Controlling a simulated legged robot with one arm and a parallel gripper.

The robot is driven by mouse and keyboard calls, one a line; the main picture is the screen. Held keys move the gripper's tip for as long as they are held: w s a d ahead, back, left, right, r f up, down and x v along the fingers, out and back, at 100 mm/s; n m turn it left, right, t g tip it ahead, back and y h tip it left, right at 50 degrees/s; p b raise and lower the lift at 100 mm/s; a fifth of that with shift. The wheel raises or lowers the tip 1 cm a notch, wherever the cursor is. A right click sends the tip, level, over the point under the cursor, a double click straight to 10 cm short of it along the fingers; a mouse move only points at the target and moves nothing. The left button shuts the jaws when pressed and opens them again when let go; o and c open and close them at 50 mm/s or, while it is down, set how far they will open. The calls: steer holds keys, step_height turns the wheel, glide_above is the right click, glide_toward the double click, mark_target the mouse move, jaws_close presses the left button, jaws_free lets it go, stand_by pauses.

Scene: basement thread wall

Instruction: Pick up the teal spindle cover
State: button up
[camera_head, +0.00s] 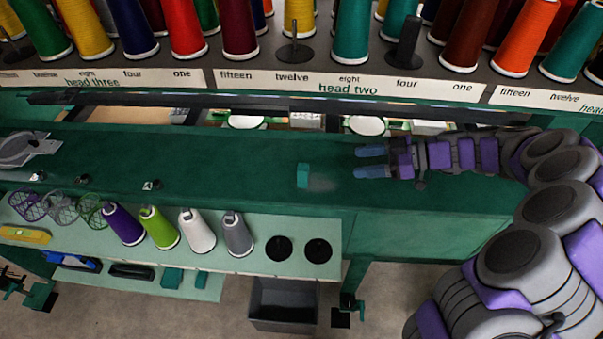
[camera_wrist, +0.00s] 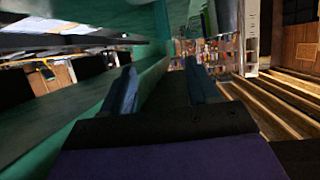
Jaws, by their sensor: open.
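A small teal block, which looks like the spindle cover (camera_head: 303,175), stands on the dark green machine bed in the head view. My gripper (camera_head: 358,161) is to the right of it, apart from it, with its two blue fingers pointing left towards it. In the wrist view my gripper (camera_wrist: 160,64) has its fingers spread with nothing between them. A teal upright shape shows at the top of the wrist view, but I cannot tell whether it is the cover.
Thread cones line the rack (camera_head: 350,87) at the back. In front, a pale shelf (camera_head: 180,245) holds purple, green, white and grey cones. Two teal pieces (camera_head: 171,277) lie on the lower shelf. A dark bin (camera_head: 284,300) is below. The bed around the block is clear.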

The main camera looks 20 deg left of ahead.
mark_target(308, 171)
steer(key=x, duration=0.4)
steer(key=b+x, duration=0.1)
steer(key=x, duration=0.8)
steer(key=shift+a+r, duration=0.25)
steer(key=shift+a, duration=0.1)
steer(key=shift+s+d+b, duration=0.15)
steer(key=shift+d+b, duration=0.15)
steer(key=shift+d, duration=0.55)
steer(key=shift+s+d+f, duration=0.15)
steer(key=shift+s+f, duration=0.1)
steer(key=x, duration=0.6)
steer(key=shift+a+r+b, duration=0.2)
steer(key=shift+a+b, duration=0.2)
steer(key=v, duration=0.3)
steer(key=shift+d+f, duration=0.25)
steer(key=c, duration=0.5)
steer(key=shift+c, duration=1)
steer(key=shift+a+f, duration=0.1)
steer(key=shift+a, duration=0.25)
steer(key=shift+c, duration=0.7)
steer(key=shift+s+a+f, duration=0.1)
steer(key=shift+a+f, duration=0.05)
steer(key=shift+a, duration=0.55)
steer(key=shift+c, duration=0.9)
